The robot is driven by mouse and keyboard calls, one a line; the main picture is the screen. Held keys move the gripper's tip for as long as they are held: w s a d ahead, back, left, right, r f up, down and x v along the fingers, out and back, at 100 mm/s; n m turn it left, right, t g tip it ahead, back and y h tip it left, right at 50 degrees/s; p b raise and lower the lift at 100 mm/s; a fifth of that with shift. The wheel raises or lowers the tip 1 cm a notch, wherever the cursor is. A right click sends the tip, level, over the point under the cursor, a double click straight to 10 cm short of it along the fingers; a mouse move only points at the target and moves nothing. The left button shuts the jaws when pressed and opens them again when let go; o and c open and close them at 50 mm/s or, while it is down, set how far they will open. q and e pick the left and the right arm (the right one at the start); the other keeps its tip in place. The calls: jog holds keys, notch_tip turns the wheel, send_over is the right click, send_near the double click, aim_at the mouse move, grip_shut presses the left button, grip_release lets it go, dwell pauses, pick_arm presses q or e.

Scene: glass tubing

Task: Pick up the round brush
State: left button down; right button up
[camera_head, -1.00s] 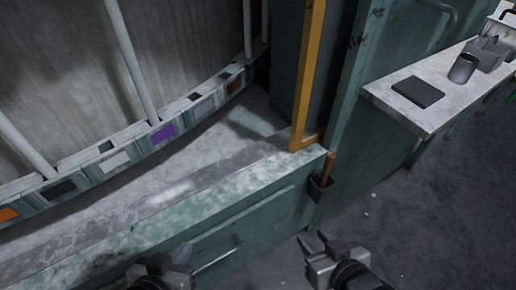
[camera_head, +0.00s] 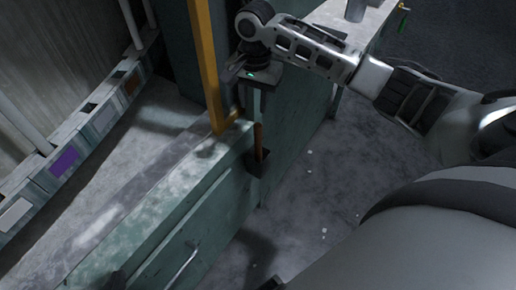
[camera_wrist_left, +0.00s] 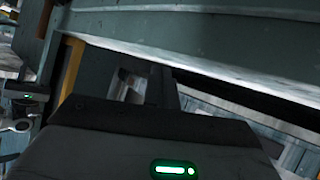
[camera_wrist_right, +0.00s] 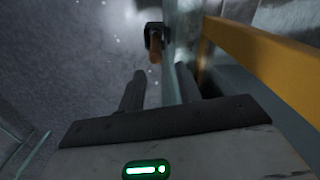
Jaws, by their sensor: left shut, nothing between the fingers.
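The round brush shows only as a brown-orange handle (camera_head: 258,138) standing up from a small dark holder (camera_head: 258,163) on the side of the green cabinet; its bristles are hidden in the holder. My right gripper (camera_head: 256,102) points down above the handle, its fingers hard to see in the head view. In the right wrist view the right gripper (camera_wrist_right: 160,78) is open and empty, with the handle (camera_wrist_right: 155,50) ahead of the gap between the fingertips, apart from them. My left gripper (camera_wrist_left: 150,88) is shut and empty in the left wrist view, away from the brush.
A yellow post (camera_head: 207,65) rises from the cabinet ledge (camera_head: 150,190) close beside my right gripper; it also shows in the right wrist view (camera_wrist_right: 265,60). A cabinet handle (camera_head: 182,262) juts out lower down. Grey floor (camera_head: 330,200) lies open to the right.

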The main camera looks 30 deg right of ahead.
aim_at(258, 125)
jog(key=shift+d+r+m, duration=0.2)
jog(key=shift+d+m, duration=0.2)
jog(key=shift+d, duration=0.2)
notch_tip(258, 125, down, 9)
jog(key=shift+f+b, duration=0.1)
jog(key=shift+b, duration=0.9)
jog(key=shift+f, duration=0.5)
notch_tip(258, 125, down, 5)
jog(key=shift+r+b, duration=0.1)
jog(key=shift+b, duration=0.6)
pick_arm(q)
jog(key=shift+w+f, duration=0.1)
jog(key=shift+f, duration=0.5)
pick_arm(e)
grip_shut()
